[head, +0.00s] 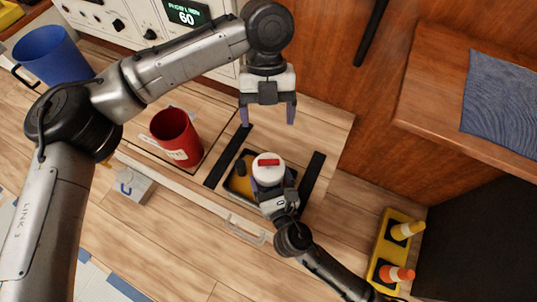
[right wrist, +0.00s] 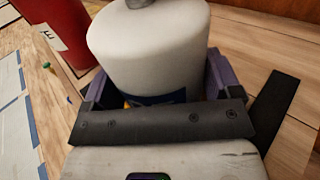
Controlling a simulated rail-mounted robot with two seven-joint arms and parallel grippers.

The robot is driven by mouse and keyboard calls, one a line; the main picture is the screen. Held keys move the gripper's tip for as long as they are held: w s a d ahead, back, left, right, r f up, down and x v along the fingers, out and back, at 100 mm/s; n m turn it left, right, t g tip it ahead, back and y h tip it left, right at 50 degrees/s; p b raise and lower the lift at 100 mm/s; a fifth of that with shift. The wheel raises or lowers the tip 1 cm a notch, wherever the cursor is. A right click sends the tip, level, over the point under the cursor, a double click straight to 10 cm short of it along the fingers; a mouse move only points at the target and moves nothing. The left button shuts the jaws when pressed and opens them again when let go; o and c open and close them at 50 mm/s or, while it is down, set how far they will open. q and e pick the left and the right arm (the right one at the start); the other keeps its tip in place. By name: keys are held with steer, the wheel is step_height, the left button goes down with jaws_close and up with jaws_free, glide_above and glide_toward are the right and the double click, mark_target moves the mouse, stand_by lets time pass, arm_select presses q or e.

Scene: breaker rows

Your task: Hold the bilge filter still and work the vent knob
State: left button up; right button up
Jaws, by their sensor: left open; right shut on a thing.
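The bilge filter (head: 262,174), a white canister, stands upright in a dark tray (head: 232,190). A red bar (head: 268,162), seemingly the vent knob, shows on its white top. In the right wrist view the filter (right wrist: 150,50) fills the upper middle, with a grey part on top cut off by the frame edge. My right gripper (head: 272,180) is shut on the filter, with a purple finger on each side of its body. My left gripper (head: 267,121) is open and empty, fingers pointing down, behind the filter and apart from it. The filter's lower part is mostly hidden.
A red cup (head: 175,136) stands left of the filter, and a blue bucket (head: 52,56) at far left. Dark strips (head: 311,185) flank the tray. A pale rail (head: 190,197) runs in front. A yellow holder (head: 388,240) with small cones stands at lower right.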

mark_target(269, 161)
arm_select(q)
steer(key=x, duration=1.1)
steer(key=shift+s+f, duration=0.1)
steer(key=shift+f, duration=0.25)
steer(key=shift+c, duration=0.2)
steer(key=c, duration=0.9)
